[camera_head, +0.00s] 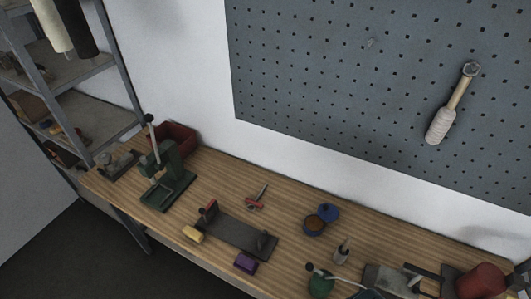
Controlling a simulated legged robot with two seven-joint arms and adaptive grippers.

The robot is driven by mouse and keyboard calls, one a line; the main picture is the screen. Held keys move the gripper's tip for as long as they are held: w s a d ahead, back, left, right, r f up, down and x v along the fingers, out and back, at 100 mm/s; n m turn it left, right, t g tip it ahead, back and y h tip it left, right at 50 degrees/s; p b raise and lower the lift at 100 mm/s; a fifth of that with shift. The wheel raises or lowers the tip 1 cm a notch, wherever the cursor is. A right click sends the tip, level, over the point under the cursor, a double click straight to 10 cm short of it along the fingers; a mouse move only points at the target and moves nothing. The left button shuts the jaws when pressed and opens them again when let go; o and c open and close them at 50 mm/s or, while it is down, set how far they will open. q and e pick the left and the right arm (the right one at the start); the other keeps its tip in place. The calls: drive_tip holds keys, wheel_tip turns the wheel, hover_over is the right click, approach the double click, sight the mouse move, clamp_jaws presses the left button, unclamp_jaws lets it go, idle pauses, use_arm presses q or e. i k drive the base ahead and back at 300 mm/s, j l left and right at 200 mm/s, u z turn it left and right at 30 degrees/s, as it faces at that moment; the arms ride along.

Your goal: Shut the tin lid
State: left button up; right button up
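A small round blue tin (315,226) stands on the wooden workbench, right of the middle. Its top is open and brown contents show inside. Its blue lid (329,212) is at the tin's back right side, off the opening. Whether the lid is hinged to the tin or only rests against it is too small to tell. Neither of my grippers shows in the head view.
The workbench (185,227) also holds a green lever press (170,185), a dark flat fixture (237,233), a yellow block (193,234), a purple block (245,263) and a green round item (321,284). A red cylinder (484,281) stands at right. A pegboard (330,75) is behind.

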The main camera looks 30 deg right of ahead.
sight(327, 211)
drive_tip(key=z, duration=1.85)
